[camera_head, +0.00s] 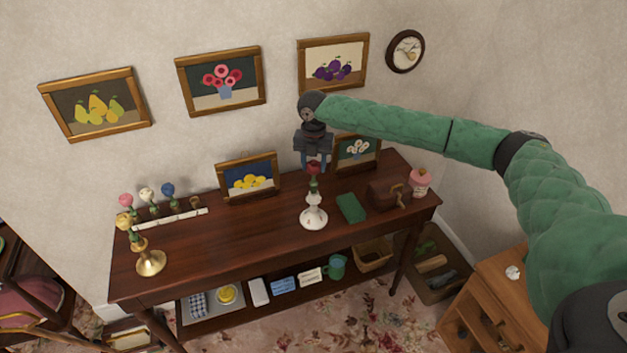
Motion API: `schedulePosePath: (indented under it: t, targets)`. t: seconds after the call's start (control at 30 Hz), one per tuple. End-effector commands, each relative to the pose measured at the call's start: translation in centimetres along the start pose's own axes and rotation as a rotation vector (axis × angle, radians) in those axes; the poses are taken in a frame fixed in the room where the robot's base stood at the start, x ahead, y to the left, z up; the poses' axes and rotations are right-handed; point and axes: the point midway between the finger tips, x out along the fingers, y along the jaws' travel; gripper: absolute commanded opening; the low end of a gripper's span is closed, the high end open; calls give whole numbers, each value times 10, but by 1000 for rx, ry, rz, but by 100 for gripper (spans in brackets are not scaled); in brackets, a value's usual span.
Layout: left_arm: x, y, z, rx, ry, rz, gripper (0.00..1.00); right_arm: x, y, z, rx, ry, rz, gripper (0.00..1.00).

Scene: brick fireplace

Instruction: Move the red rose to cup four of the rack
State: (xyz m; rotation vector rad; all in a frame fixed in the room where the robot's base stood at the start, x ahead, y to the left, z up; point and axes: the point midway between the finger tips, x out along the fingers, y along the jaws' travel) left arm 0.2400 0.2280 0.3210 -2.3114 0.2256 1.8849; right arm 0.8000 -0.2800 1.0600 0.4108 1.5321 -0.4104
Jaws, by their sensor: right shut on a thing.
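The red rose (313,169) is at the tips of my right gripper (315,163), which is shut on it from above. The rose's green stem (314,187) stands upright over a white candlestick-like holder (313,216); I cannot tell whether the stem is still seated in it. The white rack (183,217) lies at the back left of the table. Pink (126,200), white (147,194) and blue (168,190) flowers stand along it. At its right end, a small brown cup (195,203) shows no flower. My left gripper is not in view.
A framed lemon picture (248,178) leans between rack and rose. A green book (351,208), brown box (384,196) and pink jar (420,184) are at right. The middle-left tabletop is clear.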

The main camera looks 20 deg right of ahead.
Motion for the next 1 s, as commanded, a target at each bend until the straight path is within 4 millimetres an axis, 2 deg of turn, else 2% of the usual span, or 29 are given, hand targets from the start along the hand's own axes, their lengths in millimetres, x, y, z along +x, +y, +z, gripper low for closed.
schedulePosePath:
  t: [0.33, 0.7, 1.0]
  targets:
    - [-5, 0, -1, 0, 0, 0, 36, -5, 0, 0, 0, 0, 0, 25]
    - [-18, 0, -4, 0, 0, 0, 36, -18, 0, 0, 0, 1, 0, 25]
    - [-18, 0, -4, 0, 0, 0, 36, -19, 0, 0, 0, 0, 0, 25]
